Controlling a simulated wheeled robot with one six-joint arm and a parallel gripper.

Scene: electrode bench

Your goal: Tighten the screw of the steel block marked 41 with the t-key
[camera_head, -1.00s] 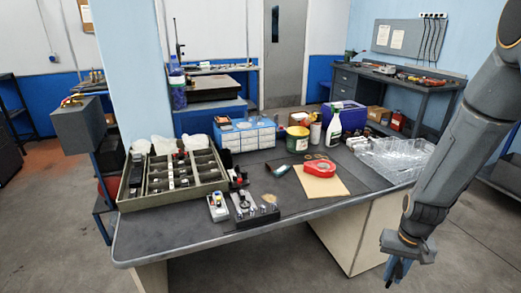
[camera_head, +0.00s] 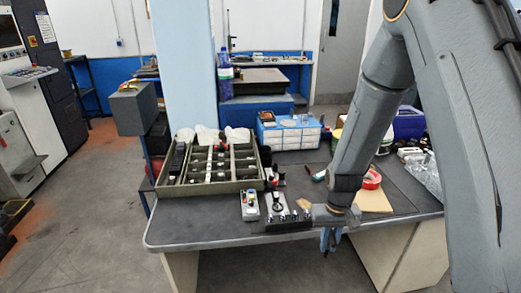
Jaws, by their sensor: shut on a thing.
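My gripper (camera_head: 329,241) hangs pointing down just off the front edge of the bench. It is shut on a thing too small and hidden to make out. No number 41 is readable, so I cannot tell which block it marks. A grey metal block with a black knob (camera_head: 278,202) stands on the bench left of my gripper. In front of it is a dark rack (camera_head: 287,225) with several small bright metal pieces, close to my gripper. I cannot make out the t-key.
A compartmented green tray (camera_head: 209,185) stands left, with several small blocks. A small grey box with coloured tops (camera_head: 249,206) is beside the metal block. Behind are blue-and-white drawers (camera_head: 290,135). A red tape roll and tan sheet (camera_head: 374,200) lie right, partly behind my arm.

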